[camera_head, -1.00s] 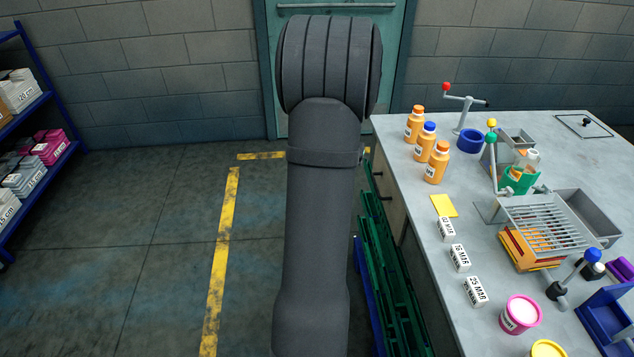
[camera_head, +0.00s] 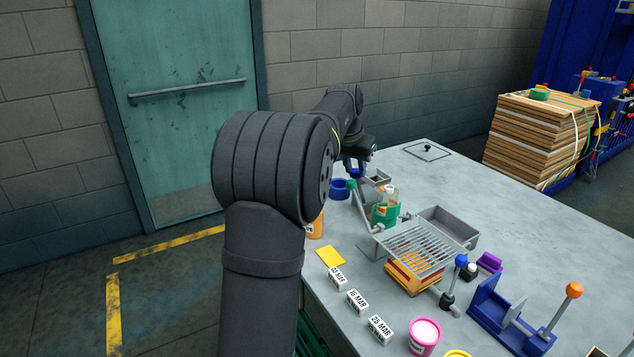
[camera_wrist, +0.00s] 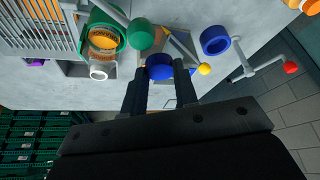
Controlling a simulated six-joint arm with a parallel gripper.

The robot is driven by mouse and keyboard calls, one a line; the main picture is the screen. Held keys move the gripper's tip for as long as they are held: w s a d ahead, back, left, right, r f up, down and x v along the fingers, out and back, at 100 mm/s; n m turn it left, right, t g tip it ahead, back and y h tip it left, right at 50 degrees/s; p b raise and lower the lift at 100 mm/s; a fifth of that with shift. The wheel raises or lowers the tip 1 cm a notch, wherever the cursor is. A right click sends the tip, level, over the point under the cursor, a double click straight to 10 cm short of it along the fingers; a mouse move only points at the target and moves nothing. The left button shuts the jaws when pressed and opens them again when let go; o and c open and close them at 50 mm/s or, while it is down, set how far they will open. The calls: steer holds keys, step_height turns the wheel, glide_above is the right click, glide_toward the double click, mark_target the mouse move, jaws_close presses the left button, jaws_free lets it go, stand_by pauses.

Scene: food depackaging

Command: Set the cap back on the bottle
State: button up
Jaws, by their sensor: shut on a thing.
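My gripper (camera_wrist: 159,82) is shut on a round blue cap (camera_wrist: 160,67) in the wrist view. In the head view, my gripper (camera_head: 357,153) is over the far part of the bench, with the blue cap (camera_head: 357,173) below it. A bottle with an orange label (camera_wrist: 103,40) is in a green holder (camera_wrist: 119,20) left of the cap in the wrist view. Its pale round neck (camera_wrist: 99,72) looks open. In the head view, the green holder (camera_head: 379,214) is at mid-bench with the bottle's whitish top (camera_head: 391,189) showing. The cap is apart from the bottle.
A green-knobbed lever (camera_wrist: 140,35) stands between holder and cap. A yellow knob (camera_wrist: 204,69), a blue ring (camera_wrist: 215,40) and a red-knobbed crank (camera_wrist: 290,67) are to the right. A wire rack (camera_head: 415,246) stands before the holder. An orange bottle (camera_head: 315,227) is partly hidden by my arm.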

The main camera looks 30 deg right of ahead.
step_height(320, 180, up, 4)
steer(key=m, duration=0.1)
glide_above(390, 190)
steer(key=a, duration=0.2)
steer(key=shift+s+d+m+g, duration=0.3)
steer(key=shift+s, duration=0.05)
steer(key=shift+f, duration=2.8)
steer(key=shift+f, duration=0.3)
steer(key=o, duration=1.6)
steer(key=shift+c, duration=0.2)
step_height(390, 190, up, 7)
